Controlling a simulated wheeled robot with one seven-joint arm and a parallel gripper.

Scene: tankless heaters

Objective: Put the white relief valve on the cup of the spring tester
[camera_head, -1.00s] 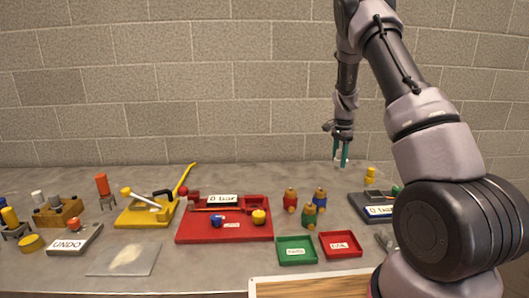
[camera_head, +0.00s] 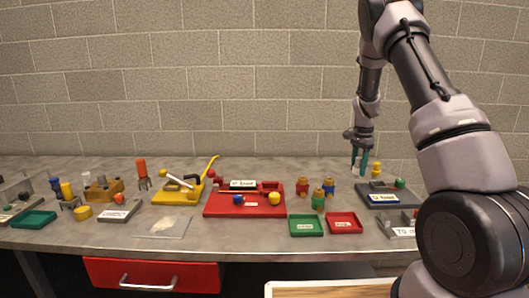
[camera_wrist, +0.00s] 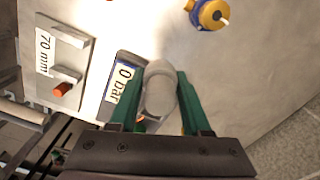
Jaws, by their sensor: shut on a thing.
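The white relief valve (camera_wrist: 160,92) is held between the two green fingers of my gripper (camera_wrist: 158,100) in the wrist view. In the head view my gripper (camera_head: 360,164) is in the air at the right, a little left of a yellow-topped post (camera_head: 376,171). Below it is a dark device (camera_head: 372,202) with a "0 bar" label, which also shows in the wrist view (camera_wrist: 109,104) beside and below the valve. It may be the spring tester. Its cup cannot be made out; the valve and gripper cover part of the device.
Red, green and blue valves (camera_head: 318,202) stand left of the dark device. Green (camera_head: 306,235) and red (camera_head: 344,231) trays lie in front. A red bench with a display (camera_head: 215,210) is at the middle. A "70 mm" gauge (camera_wrist: 75,45) lies beside the device.

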